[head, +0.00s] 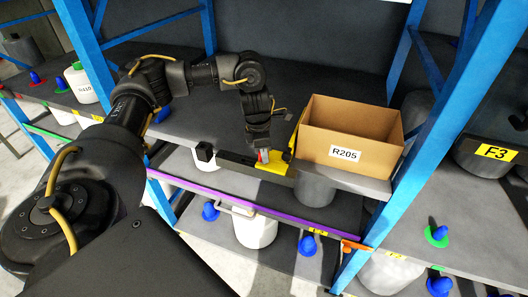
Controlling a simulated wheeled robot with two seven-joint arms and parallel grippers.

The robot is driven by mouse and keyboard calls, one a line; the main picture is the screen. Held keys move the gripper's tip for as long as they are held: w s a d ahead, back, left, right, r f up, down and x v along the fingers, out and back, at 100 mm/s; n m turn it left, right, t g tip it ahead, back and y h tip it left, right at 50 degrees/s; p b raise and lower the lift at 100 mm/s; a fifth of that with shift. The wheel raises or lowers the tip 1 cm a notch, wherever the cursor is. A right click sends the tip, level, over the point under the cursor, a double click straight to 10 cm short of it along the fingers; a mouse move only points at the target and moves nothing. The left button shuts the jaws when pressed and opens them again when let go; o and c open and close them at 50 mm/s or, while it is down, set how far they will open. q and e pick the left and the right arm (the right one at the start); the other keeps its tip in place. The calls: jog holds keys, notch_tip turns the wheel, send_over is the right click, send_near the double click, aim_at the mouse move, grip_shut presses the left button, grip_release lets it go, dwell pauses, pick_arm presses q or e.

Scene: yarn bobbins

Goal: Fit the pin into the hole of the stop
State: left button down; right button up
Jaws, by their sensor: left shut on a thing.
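My left gripper (262,152) points down at the front of the middle shelf. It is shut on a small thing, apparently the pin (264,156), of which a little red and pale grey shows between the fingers. Just under and beside it is what looks like the stop, a dark bar with a yellow part (272,168), lying along the shelf's front edge. The hole is hidden or too small to see. I cannot tell whether the pin touches the stop. My right gripper is out of view.
A cardboard box (345,155) labelled R205 stands close to the right of the gripper. Blue rack posts (440,115) rise at both sides. White bobbins and blue cones (307,243) stand below. The shelf behind is clear.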

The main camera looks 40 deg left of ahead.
pick_arm(q)
jog(key=shift+f, duration=0.3)
dwell(0.4)
jog(key=c, duration=1.4)
grip_release()
jog(key=shift+o, duration=0.2)
jog(key=r, duration=0.7)
jog(key=s+a+r, duration=0.1)
jog(key=r, duration=0.2)
jog(key=shift+r+p, duration=0.4)
